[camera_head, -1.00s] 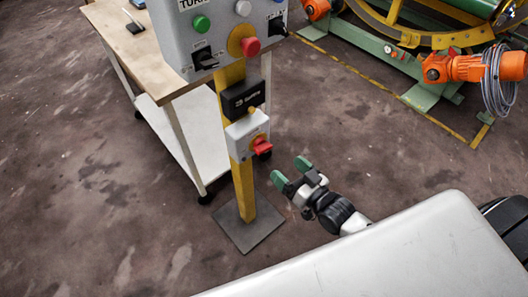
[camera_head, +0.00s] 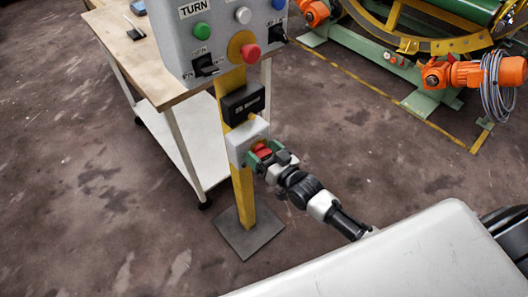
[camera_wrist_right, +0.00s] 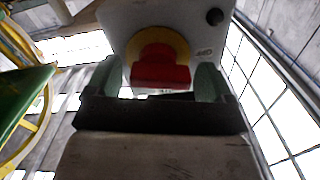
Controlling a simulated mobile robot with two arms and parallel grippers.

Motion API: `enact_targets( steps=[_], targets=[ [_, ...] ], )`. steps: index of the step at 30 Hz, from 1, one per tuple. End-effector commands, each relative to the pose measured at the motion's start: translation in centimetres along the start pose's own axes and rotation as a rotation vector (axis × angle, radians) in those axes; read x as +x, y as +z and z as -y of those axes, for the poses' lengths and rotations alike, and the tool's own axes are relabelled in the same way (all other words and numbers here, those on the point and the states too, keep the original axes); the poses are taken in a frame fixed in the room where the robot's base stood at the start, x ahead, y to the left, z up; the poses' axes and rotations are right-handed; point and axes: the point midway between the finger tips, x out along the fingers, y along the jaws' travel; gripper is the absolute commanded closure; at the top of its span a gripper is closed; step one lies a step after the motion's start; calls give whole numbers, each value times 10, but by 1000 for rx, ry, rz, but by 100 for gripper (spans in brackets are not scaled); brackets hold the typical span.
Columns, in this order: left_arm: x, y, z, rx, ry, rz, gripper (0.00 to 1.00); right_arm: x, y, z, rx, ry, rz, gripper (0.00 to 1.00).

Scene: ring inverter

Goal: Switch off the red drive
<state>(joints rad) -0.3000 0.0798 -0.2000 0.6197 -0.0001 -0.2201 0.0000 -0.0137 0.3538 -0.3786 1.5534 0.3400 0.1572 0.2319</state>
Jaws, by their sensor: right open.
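The red switch handle (camera_head: 263,153) sits on a yellow round plate on the small grey switch box (camera_head: 243,136), low on the yellow post. My right gripper (camera_head: 265,155) is at the front of this box, its green fingertips open around the red handle. In the right wrist view the red handle (camera_wrist_right: 160,72) stands between the two fingers (camera_wrist_right: 160,84), with a visible gap on each side. My left gripper is not in view.
Above it are a black box (camera_head: 243,102) and a large grey control panel (camera_head: 205,45) with buttons and a red mushroom button (camera_head: 250,52). A wooden-topped table (camera_head: 125,50) stands behind left. Orange motors (camera_head: 472,74) are at right. The floor between is clear.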

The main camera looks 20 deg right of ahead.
Motion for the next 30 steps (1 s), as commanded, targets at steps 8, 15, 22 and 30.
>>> enact_targets(
  steps=[8, 15, 22, 30],
  targets=[
    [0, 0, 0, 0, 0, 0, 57, 0, 0, 0, 0, 0, 0, 57],
    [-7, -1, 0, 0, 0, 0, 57, 0, -2, 1, -99, 1, 0, 66],
    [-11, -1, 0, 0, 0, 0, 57, 0, 1, 2, -263, 0, 0, 66],
    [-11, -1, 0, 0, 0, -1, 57, 0, 1, 2, -265, 0, 0, 35]
  ],
)
